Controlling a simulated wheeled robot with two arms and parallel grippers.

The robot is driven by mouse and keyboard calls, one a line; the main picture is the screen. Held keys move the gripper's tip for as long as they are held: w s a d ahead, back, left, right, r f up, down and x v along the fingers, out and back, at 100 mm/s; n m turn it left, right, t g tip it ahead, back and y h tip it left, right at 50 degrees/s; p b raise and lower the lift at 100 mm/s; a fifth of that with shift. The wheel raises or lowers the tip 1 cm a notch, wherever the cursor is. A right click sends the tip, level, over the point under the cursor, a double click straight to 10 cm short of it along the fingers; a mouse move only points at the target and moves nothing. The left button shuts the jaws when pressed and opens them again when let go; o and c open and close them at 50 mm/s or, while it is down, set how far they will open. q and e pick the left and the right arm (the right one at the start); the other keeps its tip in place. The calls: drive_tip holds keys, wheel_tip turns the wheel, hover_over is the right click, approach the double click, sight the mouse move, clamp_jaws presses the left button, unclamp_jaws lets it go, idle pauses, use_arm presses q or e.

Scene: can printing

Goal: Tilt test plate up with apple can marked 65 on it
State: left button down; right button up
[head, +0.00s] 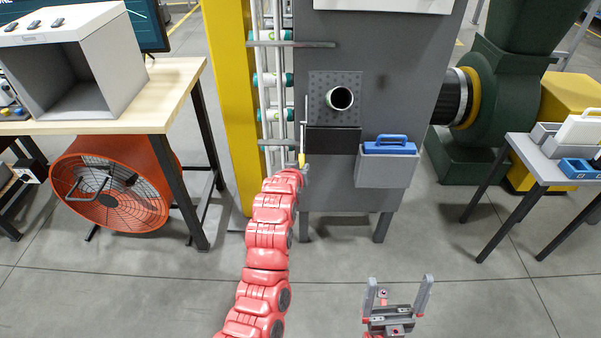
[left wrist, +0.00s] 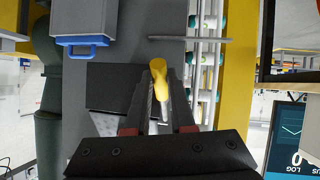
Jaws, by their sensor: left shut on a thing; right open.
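The perforated grey test plate (head: 320,83) is on the grey cabinet, with one round-ended can (head: 341,98) on it. The can's dark open end faces my head camera; no mark or apple print is readable. A thin lever with a yellow handle (head: 302,158) is at the plate's left side. My left gripper (head: 301,169) is shut on this handle; in the left wrist view the yellow handle (left wrist: 158,78) sits between its fingers. The plate (left wrist: 107,123) is partly hidden there behind my gripper. My right gripper (head: 399,283) is open and empty, low in the head view.
A black panel (head: 333,141) lies in front of the plate. A grey bin with a blue-handled item (head: 388,146) hangs at the right. A can rack (head: 270,80) and yellow post (head: 229,100) stand at the left. The floor around my right gripper is clear.

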use_arm(q)
drive_tip(key=shift+w+f+t+b, duration=0.4)
drive_tip(key=shift+f+t+b, duration=0.2)
drive_tip(key=shift+f+b, duration=0.2)
drive_tip(key=shift+r, duration=0.1)
drive_tip(key=c, duration=0.8)
unclamp_jaws()
drive_tip(key=shift+w, duration=0.1)
drive_tip(key=shift+o, duration=0.2)
